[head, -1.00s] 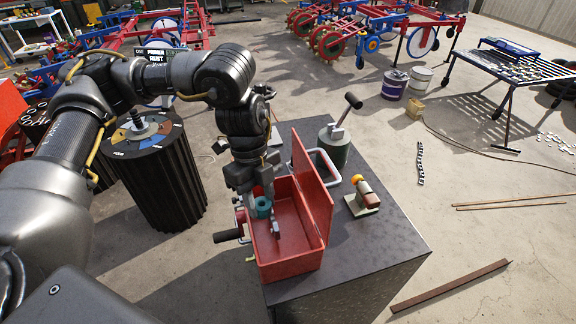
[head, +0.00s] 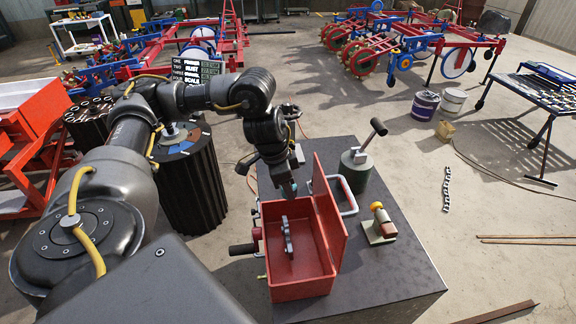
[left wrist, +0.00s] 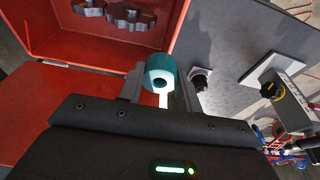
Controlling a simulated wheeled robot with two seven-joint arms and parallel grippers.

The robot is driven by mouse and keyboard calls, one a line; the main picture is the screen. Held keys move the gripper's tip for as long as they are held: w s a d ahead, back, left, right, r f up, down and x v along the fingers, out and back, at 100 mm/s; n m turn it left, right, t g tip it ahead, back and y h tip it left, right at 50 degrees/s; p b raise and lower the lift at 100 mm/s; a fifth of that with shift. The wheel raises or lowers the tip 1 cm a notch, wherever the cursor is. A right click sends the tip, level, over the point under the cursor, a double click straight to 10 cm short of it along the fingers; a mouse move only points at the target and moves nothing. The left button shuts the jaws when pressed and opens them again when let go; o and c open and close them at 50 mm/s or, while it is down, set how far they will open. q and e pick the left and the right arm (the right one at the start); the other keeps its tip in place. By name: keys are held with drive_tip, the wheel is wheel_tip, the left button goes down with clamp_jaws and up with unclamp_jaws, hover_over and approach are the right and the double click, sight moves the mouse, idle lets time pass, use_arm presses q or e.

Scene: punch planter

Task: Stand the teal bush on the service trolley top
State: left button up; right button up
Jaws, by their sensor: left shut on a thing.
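My left gripper (head: 288,190) is shut on the teal bush (left wrist: 161,70), a short hollow cylinder with a pale bore. The bush is up above the open red toolbox (head: 303,288), near its back end, clear of the box floor. In the head view the bush is small and partly hidden by the fingers. In the left wrist view it sits between the two fingertips. A white wheeled trolley (head: 82,48) with shelves stands far off at the upper left, likely the service trolley. My right gripper is not in view.
A grey toothed part (head: 287,238) lies in the toolbox on the dark bench (head: 400,285). The box's raised lid, a green canister (head: 355,172) and a small clamp-like device (head: 380,227) stand to the right. A black ribbed drum (head: 195,190) stands left, with open floor between.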

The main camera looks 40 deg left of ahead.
use_arm(q)
drive_tip(key=w+a+f+b, duration=0.1)
drive_tip(key=w+a+f, duration=0.1)
drive_tip(key=w+f, duration=0.1)
drive_tip(key=w+a+f+b, duration=0.1)
drive_tip(key=w+a+f, duration=0.2)
drive_tip(key=w, duration=0.1)
drive_tip(key=w+a+f+b, duration=0.1)
drive_tip(key=w+a+f, duration=0.1)
drive_tip(key=w+f, duration=0.1)
drive_tip(key=shift+w+a, duration=0.25)
drive_tip(key=shift+w, duration=0.05)
drive_tip(key=shift+w+a+f+b, duration=0.2)
drive_tip(key=shift+b, duration=0.1)
